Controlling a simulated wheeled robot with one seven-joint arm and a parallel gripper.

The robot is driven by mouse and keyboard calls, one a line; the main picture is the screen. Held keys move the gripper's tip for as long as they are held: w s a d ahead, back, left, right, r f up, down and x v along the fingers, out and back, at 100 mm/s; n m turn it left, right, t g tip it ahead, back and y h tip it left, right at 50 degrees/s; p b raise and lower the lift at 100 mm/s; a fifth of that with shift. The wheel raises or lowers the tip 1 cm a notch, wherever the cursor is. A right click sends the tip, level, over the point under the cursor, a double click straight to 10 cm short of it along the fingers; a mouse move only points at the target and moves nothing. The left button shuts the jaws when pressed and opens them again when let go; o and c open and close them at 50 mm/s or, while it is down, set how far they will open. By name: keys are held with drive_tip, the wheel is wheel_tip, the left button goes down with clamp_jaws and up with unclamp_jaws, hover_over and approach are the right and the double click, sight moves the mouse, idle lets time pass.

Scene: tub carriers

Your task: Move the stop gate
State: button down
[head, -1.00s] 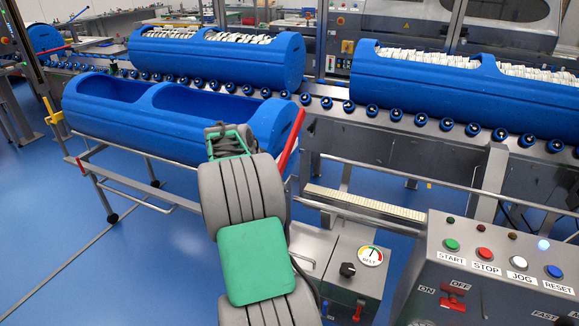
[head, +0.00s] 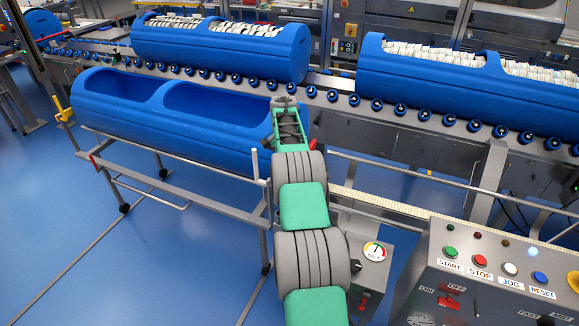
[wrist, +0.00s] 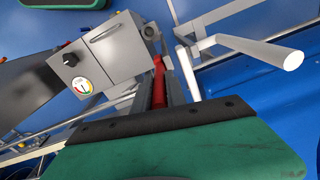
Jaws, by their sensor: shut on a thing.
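The stop gate appears to be the red bar (wrist: 158,72) in the wrist view, running between my two dark fingers. My gripper (wrist: 160,88) is shut on it. In the head view my gripper (head: 287,102) reaches the right end of the empty blue tub (head: 130,128), near the roller conveyor's edge. My arm and gripper hide most of the red bar there. The empty tub has two open bays and rests on a tube-frame cart (head: 140,178) in front of the conveyor.
Two blue tubs filled with white items, one at the left (head: 215,60) and one at the right (head: 440,95), stand on the roller conveyor (head: 400,109). A control panel (head: 480,275) stands at front right, beside a box with a BELT dial (head: 374,251). Blue floor is clear at front left.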

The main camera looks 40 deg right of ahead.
drive_tip(key=shift+f, duration=0.1)
drive_tip(key=c, duration=1.4)
unclamp_jaws()
drive_tip(key=shift+d, duration=0.1)
drive_tip(key=shift+o, duration=0.2)
wheel_tip(320, 180, up, 8)
drive_tip(key=shift+f, duration=0.1)
